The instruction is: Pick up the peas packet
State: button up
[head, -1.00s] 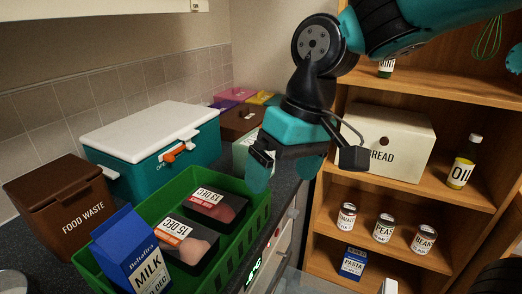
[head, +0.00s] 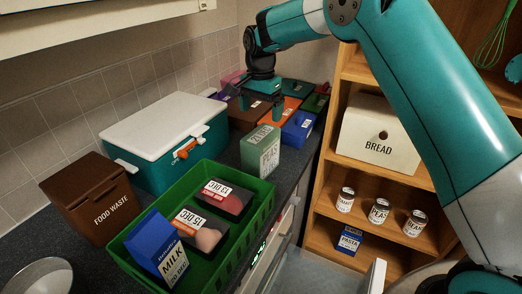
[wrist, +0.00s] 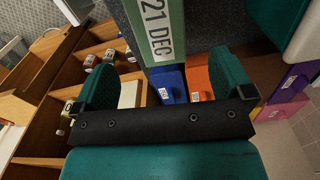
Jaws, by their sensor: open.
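The peas packet (head: 261,152) is a pale green and white upright box on the dark counter, right of the cooler. In the wrist view its green top with a "21 DEC" label (wrist: 160,28) shows at the upper middle. My gripper (head: 262,108) is open and empty, pointing down just above and beyond the packet in the head view. In the wrist view my gripper (wrist: 163,66) has its two teal fingers spread wide. The packet's top lies ahead of the gap between them, and no contact is visible.
A teal cooler (head: 154,123) with a white lid stands left of the packet. A green crate (head: 265,204) with milk and meat packs is in front. Blue (head: 298,128) and orange (head: 279,109) boxes stand behind. A shelf with the bread bin (head: 378,140) is at right.

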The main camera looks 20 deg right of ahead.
aim_at(261, 134)
notch_tip(261, 134, down, 6)
jog(key=shift+r+p, duration=0.25)
jog(key=shift+p, duration=0.5)
jog(key=shift+f+p, duration=1.5)
jog(key=shift+f, duration=1.25)
jog(key=c, duration=1.2)
jog(key=shift+c, duration=0.7)
jog(key=shift+r, duration=0.15)
